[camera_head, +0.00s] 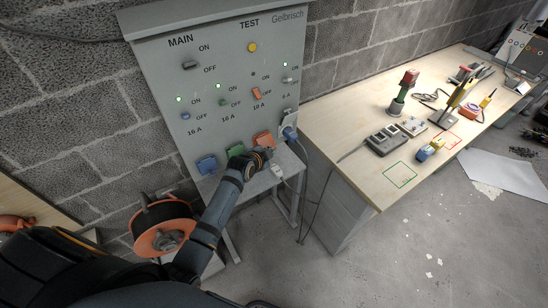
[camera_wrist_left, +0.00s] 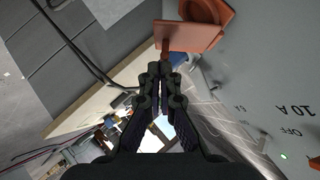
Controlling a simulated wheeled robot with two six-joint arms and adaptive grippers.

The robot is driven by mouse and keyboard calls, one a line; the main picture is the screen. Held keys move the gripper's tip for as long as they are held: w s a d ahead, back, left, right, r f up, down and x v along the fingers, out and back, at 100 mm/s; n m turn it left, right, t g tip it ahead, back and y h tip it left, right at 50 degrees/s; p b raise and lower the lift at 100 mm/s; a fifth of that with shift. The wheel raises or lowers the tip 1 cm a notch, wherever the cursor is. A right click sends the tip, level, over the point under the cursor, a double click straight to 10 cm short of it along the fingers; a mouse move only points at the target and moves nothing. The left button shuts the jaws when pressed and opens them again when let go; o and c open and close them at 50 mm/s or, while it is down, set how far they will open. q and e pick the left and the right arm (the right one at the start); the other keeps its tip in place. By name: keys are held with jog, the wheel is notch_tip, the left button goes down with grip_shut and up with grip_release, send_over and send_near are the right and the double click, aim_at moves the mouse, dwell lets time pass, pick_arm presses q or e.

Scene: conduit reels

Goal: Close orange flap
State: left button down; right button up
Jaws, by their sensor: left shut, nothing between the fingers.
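The orange flap (camera_head: 263,139) is on the orange socket low on the grey panel (camera_head: 222,60), right of the green and blue sockets. In the left wrist view the flap (camera_wrist_left: 188,37) is a flat plate standing out from the round orange socket (camera_wrist_left: 213,10), so it looks open. My left gripper (camera_head: 264,154) is just below the flap in the head view. Its fingers are together and empty, and in the left wrist view their tips (camera_wrist_left: 159,69) are close to the flap's edge. I cannot tell whether they touch it. My right gripper is not in view.
A blue flap (camera_head: 207,164) and a green flap (camera_head: 236,151) are beside my gripper. A cable runs from a plug (camera_head: 289,133) at the right. An orange cable reel (camera_head: 163,236) stands low on the left. A wooden bench (camera_head: 345,130) with tools is on the right.

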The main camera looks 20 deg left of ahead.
pick_arm(q)
jog(key=f+m+t+b, duration=0.1)
jog(key=b, duration=0.1)
jog(key=w+a+f+m+t+y+b, duration=0.1)
jog(key=f+b, duration=0.1)
jog(key=f+m+t+y+b, duration=0.1)
jog(key=f+b, duration=0.1)
jog(key=shift+w+a+t+b, duration=0.3)
jog(key=shift+w+a, duration=0.05)
jog(key=shift+a, duration=0.05)
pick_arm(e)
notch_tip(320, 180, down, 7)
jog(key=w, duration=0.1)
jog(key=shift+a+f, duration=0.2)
pick_arm(q)
jog(key=shift+f, duration=0.1)
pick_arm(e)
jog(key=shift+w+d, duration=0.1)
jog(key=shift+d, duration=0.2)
